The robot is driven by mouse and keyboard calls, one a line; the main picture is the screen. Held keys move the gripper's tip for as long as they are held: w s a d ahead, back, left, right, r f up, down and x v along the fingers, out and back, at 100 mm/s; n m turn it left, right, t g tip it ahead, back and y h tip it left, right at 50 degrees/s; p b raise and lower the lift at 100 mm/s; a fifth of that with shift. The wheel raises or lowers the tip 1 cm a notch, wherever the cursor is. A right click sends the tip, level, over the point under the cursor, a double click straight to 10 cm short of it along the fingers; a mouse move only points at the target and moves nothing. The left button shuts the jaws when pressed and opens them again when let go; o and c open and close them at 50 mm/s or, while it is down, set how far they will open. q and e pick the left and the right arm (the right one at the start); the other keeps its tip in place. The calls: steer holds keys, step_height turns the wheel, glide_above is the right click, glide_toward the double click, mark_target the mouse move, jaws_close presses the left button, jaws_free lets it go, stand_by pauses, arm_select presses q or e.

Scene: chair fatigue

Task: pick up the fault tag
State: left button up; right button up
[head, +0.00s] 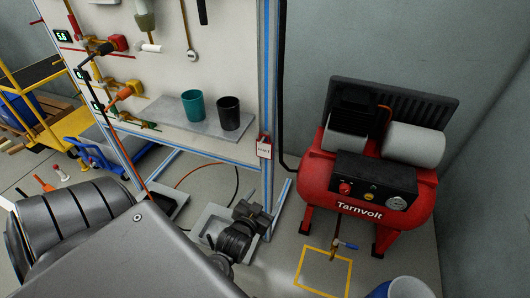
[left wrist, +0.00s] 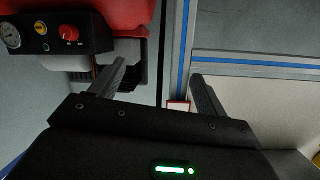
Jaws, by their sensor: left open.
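The fault tag (head: 264,148) is a small red and white tag hanging on the blue and silver frame post, right of the shelf. In the left wrist view the tag (left wrist: 179,106) shows partly, low between the fingers and nearer the right finger; its lower part is hidden behind my gripper body. My left gripper (head: 255,213) is below the tag in the head view, in front of the post's lower part. In the left wrist view the gripper (left wrist: 158,72) is open, with nothing held between its fingers. My right gripper is not in view.
A red Tarnvolt compressor (head: 365,190) stands right of the post. A grey shelf (head: 176,117) holds a teal cup (head: 193,105) and a black cup (head: 228,113). A yellow floor outline (head: 324,251) lies before the compressor. A blue bin (head: 402,289) is at the bottom right.

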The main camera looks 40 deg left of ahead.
arm_select(q)
step_height(320, 180, up, 11)
steer(key=s+a+n+t+y+b, duration=0.2)
steer(key=n+t+b, duration=0.1)
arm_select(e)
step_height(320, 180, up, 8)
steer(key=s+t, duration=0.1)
arm_select(q)
glide_toward(264, 149)
steer(key=shift+w, duration=1.35)
steer(key=shift+a+b+x, duration=0.2)
steer(key=shift+b+x, duration=0.25)
steer(key=shift+x, duration=0.75)
steer(key=shift+a+b+x, duration=0.2)
steer(key=shift+b+x, duration=0.2)
steer(key=shift+x, duration=0.8)
steer(key=shift+w+a, duration=0.1)
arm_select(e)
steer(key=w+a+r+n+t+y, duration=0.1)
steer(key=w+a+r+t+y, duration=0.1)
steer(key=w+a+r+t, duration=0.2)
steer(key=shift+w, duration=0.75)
arm_select(q)
steer(key=c, duration=1)
